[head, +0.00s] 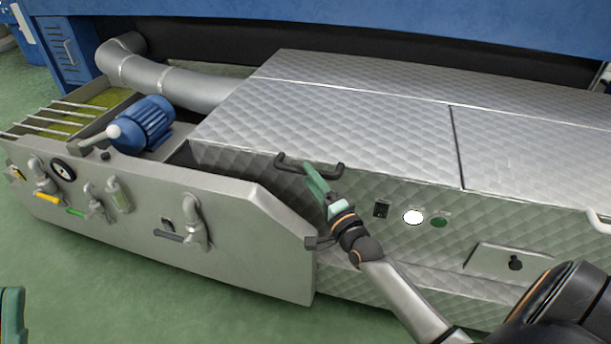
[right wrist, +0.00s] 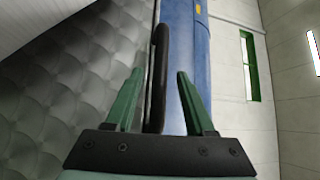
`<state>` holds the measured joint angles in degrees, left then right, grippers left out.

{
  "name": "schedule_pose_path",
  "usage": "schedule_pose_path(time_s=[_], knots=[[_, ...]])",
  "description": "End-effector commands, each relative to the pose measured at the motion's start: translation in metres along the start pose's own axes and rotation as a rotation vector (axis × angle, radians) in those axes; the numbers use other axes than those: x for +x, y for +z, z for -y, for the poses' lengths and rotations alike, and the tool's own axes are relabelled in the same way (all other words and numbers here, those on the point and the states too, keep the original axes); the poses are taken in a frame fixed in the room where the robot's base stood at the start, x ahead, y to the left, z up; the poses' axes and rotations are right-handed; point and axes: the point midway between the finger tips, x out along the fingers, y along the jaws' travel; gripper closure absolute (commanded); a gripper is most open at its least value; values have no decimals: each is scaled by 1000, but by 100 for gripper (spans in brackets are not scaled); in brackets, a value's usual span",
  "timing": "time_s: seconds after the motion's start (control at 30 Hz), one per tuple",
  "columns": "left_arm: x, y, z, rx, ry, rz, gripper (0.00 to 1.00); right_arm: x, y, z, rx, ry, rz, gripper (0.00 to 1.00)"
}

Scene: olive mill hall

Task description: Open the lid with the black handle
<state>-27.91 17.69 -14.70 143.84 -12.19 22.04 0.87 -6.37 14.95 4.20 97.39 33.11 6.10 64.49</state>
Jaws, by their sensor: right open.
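The lid (head: 320,122) is a quilted silver metal panel on top of the long machine; it lies flat and looks closed. Its black handle (head: 290,161) is a bar on the lid's front edge. My right gripper (head: 313,178), with green fingers, is at the handle from the front. In the right wrist view, the handle (right wrist: 160,70) stands between the two spread fingers (right wrist: 158,88), with a gap on the right side. I cannot tell whether the left finger touches it. A green part of my left gripper (head: 13,315) shows at the lower left corner; its jaws cannot be made out.
A second quilted panel (head: 530,150) with a white handle (head: 600,222) is to the right. A grey panel with valves (head: 150,225) juts out at the front left. A blue motor (head: 146,122) and a thick pipe (head: 190,87) are behind it. Green floor is free in front.

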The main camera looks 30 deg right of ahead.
Motion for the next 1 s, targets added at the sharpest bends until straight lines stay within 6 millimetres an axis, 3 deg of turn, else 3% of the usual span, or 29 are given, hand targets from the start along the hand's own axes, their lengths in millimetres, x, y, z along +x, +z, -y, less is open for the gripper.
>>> schedule_pose_path(time_s=[0.23, 0.6, 1.0], knots=[[-6, 8, -4, 6, 4, 8, 100, 25, 0, 0, -1, -1, 0, 45], [-7, 8, -5, 6, 5, 9, 100, 29, 0, 0, 0, 1, 0, 45], [-7, 8, -5, 4, 2, 8, 100, 29, 0, 0, -1, 1, 0, 89]])
